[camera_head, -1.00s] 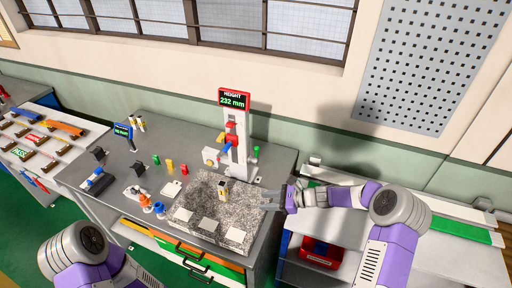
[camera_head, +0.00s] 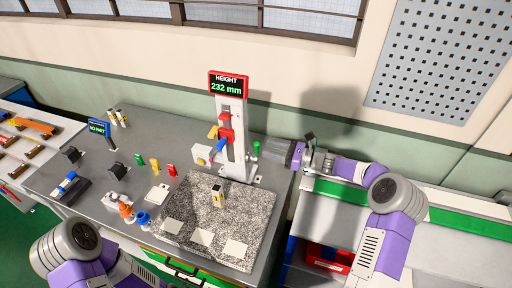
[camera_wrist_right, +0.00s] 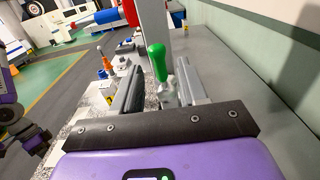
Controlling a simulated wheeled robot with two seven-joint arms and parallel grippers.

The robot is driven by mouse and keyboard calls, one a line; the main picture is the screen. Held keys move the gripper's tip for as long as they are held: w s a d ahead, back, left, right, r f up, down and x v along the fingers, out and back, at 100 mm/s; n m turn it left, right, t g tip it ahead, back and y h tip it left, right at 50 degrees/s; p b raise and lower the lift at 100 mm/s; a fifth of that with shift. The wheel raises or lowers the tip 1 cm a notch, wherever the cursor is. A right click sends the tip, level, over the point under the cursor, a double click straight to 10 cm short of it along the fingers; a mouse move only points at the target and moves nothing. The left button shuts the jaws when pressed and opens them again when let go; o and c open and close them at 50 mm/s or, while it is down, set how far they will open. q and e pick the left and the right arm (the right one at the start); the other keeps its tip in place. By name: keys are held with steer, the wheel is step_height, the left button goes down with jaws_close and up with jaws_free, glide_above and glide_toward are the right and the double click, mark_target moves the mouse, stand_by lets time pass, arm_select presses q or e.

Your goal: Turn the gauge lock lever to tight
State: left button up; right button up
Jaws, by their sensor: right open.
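The height gauge (camera_head: 233,160) stands upright at the back of the stone plate, with a display (camera_head: 229,86) reading "HEIGHT 232 mm". A green-knobbed lever (camera_head: 256,148), which looks like the lock lever, stands upright at the gauge's right side. In the right wrist view the green knob (camera_wrist_right: 157,62) shows between the two finger lines, near the tips. My right gripper (camera_head: 270,150) is open and level, pointing left at the lever. Contact with the lever cannot be made out. My left gripper is out of view; only my left arm shows at lower left.
The wall lies close behind the gauge.

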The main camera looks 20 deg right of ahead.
mark_target(257, 157)
steer(key=x, duration=0.5)
steer(key=shift+a+r+p, duration=0.1)
steer(key=shift+a+p, duration=0.2)
jaws_close()
steer(key=shift+w, duration=0.1)
